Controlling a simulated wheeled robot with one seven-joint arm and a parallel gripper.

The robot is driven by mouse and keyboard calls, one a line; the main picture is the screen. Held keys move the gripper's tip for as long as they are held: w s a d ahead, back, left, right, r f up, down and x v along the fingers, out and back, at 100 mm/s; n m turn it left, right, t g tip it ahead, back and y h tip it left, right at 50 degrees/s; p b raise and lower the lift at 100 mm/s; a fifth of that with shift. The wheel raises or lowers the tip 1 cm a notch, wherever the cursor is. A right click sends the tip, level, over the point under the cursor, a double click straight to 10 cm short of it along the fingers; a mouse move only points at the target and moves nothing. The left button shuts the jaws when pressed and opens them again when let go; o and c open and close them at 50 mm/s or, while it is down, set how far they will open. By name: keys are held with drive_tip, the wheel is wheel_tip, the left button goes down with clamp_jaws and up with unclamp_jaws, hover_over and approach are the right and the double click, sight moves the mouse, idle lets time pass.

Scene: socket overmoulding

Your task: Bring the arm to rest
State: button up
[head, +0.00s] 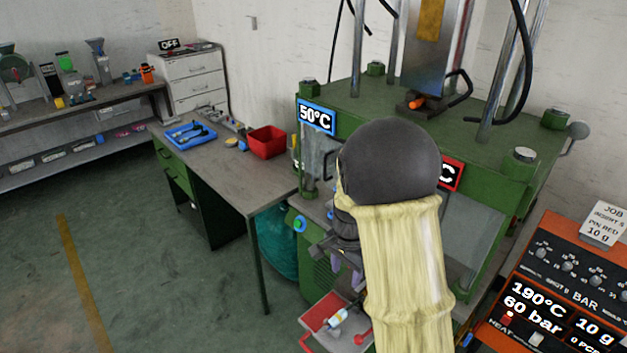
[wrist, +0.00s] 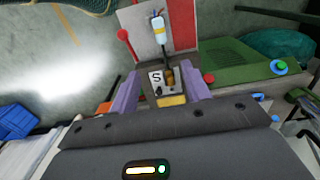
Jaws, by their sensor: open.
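My gripper (head: 347,272) hangs in front of the green press in the head view, below my yellow-sleeved arm, which hides part of the press. In the wrist view my gripper (wrist: 158,92) shows two purple fingers spread apart. A dark block marked S (wrist: 156,77), with a brass-coloured part, shows between the fingers. I cannot tell whether it touches them. Beyond it, a white piece with a dark cable (wrist: 157,28) lies over a red and grey tray (wrist: 182,22). The tray also shows in the head view (head: 317,318), below my gripper.
The green press (head: 480,235) stands close around my arm. A grey workbench (head: 225,170) to its left carries a blue tray (head: 190,134) and a red bin (head: 267,141). An orange control panel (head: 560,290) is at the lower right. Open floor (head: 150,255) lies at the left.

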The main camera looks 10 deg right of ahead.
drive_tip(key=s+r+n+t, duration=0.1)
drive_tip(key=s+r+n, duration=0.1)
drive_tip(key=s+n, duration=0.3)
drive_tip(key=s+r+n+t, duration=0.1)
drive_tip(key=s+r+n, duration=0.2)
drive_tip(key=s, duration=0.6)
drive_tip(key=n, duration=0.2)
drive_tip(key=shift+s+r+n+t, duration=0.15)
drive_tip(key=shift+r+n+t, duration=0.15)
drive_tip(key=shift+n, duration=0.1)
idle(0.3)
